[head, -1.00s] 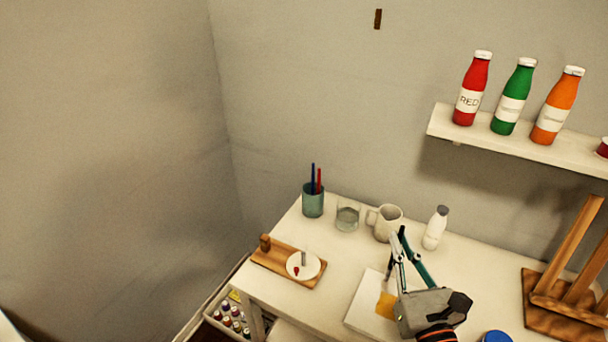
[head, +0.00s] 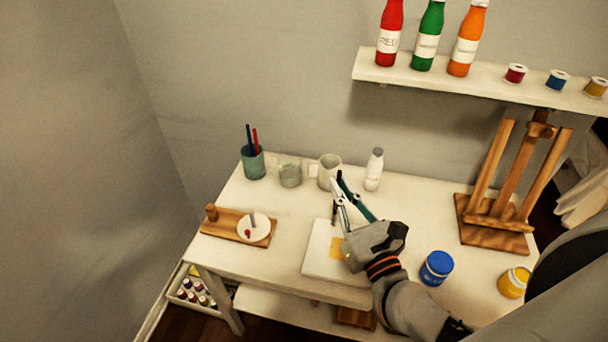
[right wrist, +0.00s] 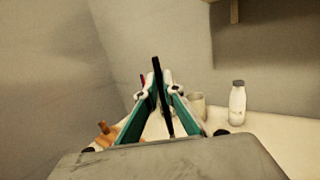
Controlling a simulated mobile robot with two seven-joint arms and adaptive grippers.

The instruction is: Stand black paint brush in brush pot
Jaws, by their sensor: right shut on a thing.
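My right gripper (head: 340,187) is shut on the black paint brush (head: 335,211) and holds it upright above the white pad on the desk. In the right wrist view the brush (right wrist: 157,72) stands between the fingertips of my gripper (right wrist: 155,88). The green brush pot (head: 253,165) stands at the back left of the desk with a blue and a red brush in it. The gripper is to the right of the pot and apart from it. My left gripper is not in view.
A glass (head: 290,174), a mug (head: 327,170) and a white bottle (head: 374,169) stand along the back of the desk. A wooden board (head: 226,222) with a white dish lies at the left. A blue jar (head: 436,268) and an easel (head: 497,215) are at the right.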

